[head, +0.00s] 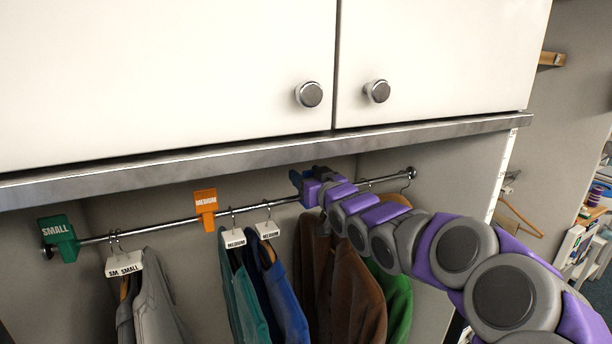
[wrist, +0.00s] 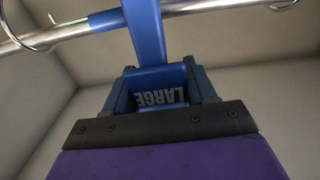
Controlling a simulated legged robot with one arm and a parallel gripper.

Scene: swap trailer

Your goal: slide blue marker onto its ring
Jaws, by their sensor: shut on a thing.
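The blue marker (wrist: 150,28), lettered LARGE, hangs on the metal rail (wrist: 205,8) in the wrist view; its arm crosses the rail. My gripper (wrist: 160,88) is shut on the marker's lettered lower part, with a finger on each side. In the head view my gripper (head: 308,184) is at the rail, right of the middle, and mostly hides the marker.
A green SMALL marker (head: 57,242) and an orange MEDIUM marker (head: 206,206) sit on the rail to the left. Several garments hang below, including a brown jacket (head: 345,285) beneath my gripper. White cabinet doors (head: 165,75) and a metal ledge (head: 260,152) are above the rail.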

